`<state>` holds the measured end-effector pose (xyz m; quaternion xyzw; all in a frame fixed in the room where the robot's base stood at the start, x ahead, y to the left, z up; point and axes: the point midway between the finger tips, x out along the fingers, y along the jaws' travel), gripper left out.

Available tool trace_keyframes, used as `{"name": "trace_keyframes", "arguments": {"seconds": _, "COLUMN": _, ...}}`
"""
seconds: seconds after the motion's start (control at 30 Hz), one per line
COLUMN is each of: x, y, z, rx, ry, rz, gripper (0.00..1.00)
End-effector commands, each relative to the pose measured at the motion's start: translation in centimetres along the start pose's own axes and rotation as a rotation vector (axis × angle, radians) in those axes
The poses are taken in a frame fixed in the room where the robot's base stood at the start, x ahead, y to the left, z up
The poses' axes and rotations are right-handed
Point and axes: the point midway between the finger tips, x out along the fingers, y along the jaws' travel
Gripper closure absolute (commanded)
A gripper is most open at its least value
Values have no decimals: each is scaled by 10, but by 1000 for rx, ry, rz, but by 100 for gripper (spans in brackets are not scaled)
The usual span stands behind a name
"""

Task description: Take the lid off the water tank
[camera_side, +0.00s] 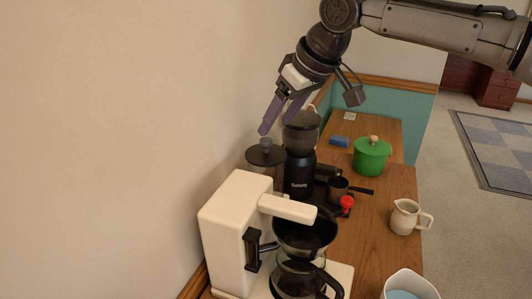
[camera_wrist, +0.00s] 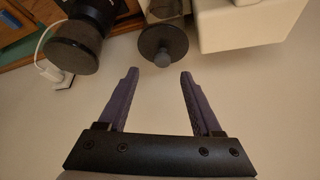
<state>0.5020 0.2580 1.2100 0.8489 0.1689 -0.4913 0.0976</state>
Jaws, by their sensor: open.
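The water tank's lid (camera_side: 264,155) is a dark round disc with a grey knob (camera_side: 266,144) on top. It sits on the tank, which is mostly hidden behind the white coffee machine (camera_side: 232,222). In the wrist view the lid (camera_wrist: 155,38) shows at the top centre, with its knob (camera_wrist: 162,58) pointing toward the gap between my fingers. My gripper (camera_side: 276,127) is open and empty, with purple fingers angled down just above the knob. In the wrist view my gripper (camera_wrist: 159,72) has the knob slightly beyond its fingertips, apart from both fingers.
A black grinder (camera_side: 299,172) stands close to the right of the lid. The glass carafe (camera_side: 295,278) is at the machine's front. A green pot (camera_side: 371,157), cream pitcher (camera_side: 405,217) and white jug (camera_side: 408,284) stand farther right. The wall is close on the left.

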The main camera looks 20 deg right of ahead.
Motion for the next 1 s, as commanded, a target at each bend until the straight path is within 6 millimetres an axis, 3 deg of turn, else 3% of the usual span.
{"name": "trace_keyframes", "arguments": {"seconds": 0.33, "x": 44, "y": -3, "z": 1, "rx": 0, "ry": -2, "rz": 1, "gripper": 34}}
{"name": "trace_keyframes", "arguments": {"seconds": 0.67, "x": 50, "y": -3, "z": 1, "rx": 0, "ry": -1, "rz": 0, "gripper": 36}}
{"name": "trace_keyframes", "arguments": {"seconds": 1.0, "x": 50, "y": -3, "z": 1, "rx": 0, "ry": -1, "rz": 0, "gripper": 97}}
